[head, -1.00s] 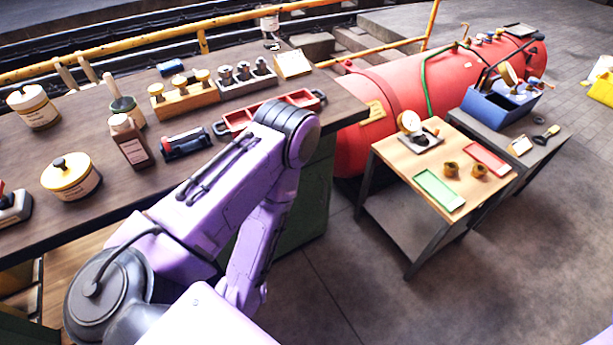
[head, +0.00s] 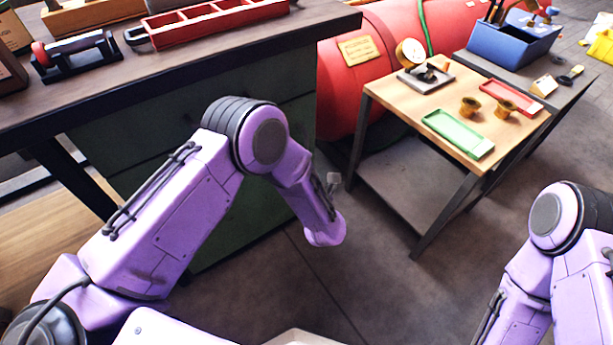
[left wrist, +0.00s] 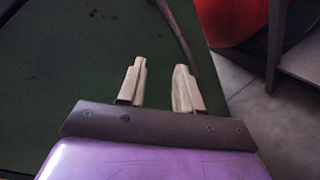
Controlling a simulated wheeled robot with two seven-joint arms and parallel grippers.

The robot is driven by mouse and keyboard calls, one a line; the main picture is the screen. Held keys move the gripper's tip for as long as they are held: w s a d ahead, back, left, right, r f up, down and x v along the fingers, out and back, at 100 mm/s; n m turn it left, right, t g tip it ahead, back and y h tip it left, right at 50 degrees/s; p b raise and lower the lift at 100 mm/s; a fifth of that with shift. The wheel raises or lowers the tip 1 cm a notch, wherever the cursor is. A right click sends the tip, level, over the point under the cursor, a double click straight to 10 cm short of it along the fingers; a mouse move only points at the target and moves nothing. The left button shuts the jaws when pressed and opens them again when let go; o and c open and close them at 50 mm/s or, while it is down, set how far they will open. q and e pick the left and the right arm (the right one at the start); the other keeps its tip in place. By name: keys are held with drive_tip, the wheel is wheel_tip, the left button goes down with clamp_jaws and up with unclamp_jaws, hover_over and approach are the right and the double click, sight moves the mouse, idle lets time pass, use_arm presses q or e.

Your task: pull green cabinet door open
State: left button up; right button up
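The green cabinet (head: 215,140) stands under the workbench, partly hidden behind my left arm in the head view. Its dark green front (left wrist: 70,60) fills the left and middle of the left wrist view. A thin dark bar, which looks like a handle (left wrist: 178,28), runs down this front just beyond my fingertips. My left gripper (left wrist: 160,78) is open, with its two pale fingers apart and nothing visible between them. The bar's lower end is near the right finger; I cannot tell whether they touch. My right gripper is out of view; only its arm shows at the right.
The workbench top (head: 330,22) overhangs the cabinet and carries a red tray (head: 215,22). A small wooden-topped table (head: 400,92) and a red boiler (head: 345,85) stand to the right. The floor (head: 400,290) between the arms is clear.

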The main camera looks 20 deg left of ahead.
sight(307, 147)
use_arm(q)
drive_tip(key=w+d+f+n+y+b, duration=0.1)
drive_tip(key=w+d+n+y+b, duration=0.25)
drive_tip(key=n, duration=0.65)
drive_tip(key=shift+h, duration=0.25)
drive_tip(key=b+x, duration=0.2)
drive_tip(key=x, duration=0.7)
drive_tip(key=shift+w+a+b, duration=0.2)
drive_tip(key=shift+a+b, duration=0.1)
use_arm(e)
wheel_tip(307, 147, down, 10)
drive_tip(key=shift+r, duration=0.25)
